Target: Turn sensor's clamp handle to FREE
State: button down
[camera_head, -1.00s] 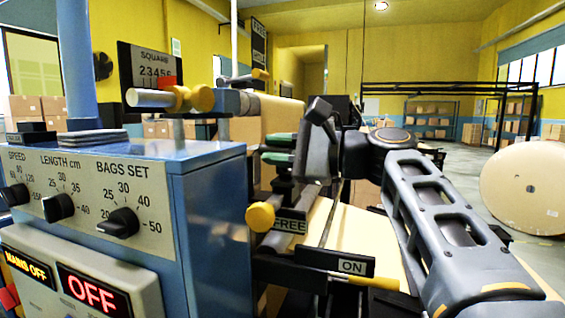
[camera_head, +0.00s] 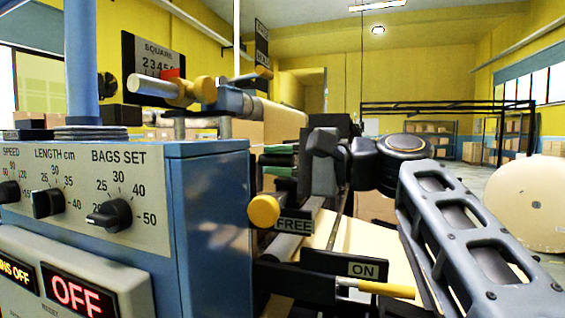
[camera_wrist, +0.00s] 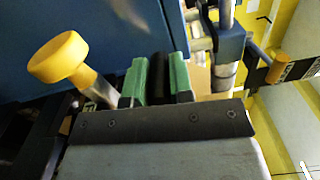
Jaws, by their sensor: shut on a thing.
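My gripper (camera_head: 283,162) is at the end of my arm beside the blue machine. In the wrist view its green-padded fingers (camera_wrist: 166,80) are shut on a dark bar (camera_wrist: 160,76) between them. I cannot tell whether this bar is the sensor's clamp handle, since its ends are hidden. A black FREE label (camera_head: 294,225) sits just below the gripper. A yellow knob (camera_head: 263,211) is left of that label; a yellow knob on a metal stem (camera_wrist: 60,58) stands left of the fingers in the wrist view, apart from them.
The blue machine cabinet (camera_head: 212,215) with its dial panel (camera_head: 80,195) fills the left. An ON plate (camera_head: 362,269) with a yellow-tipped lever (camera_head: 386,289) is below my arm. A rod with yellow knobs (camera_head: 165,88) is above. A large paper roll (camera_head: 530,205) stands far right.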

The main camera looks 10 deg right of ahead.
jog(key=shift+f, duration=0.1)
jog(key=c, duration=1)
grip_release()
jog(key=v, duration=1.4)
jog(key=shift+a, duration=0.1)
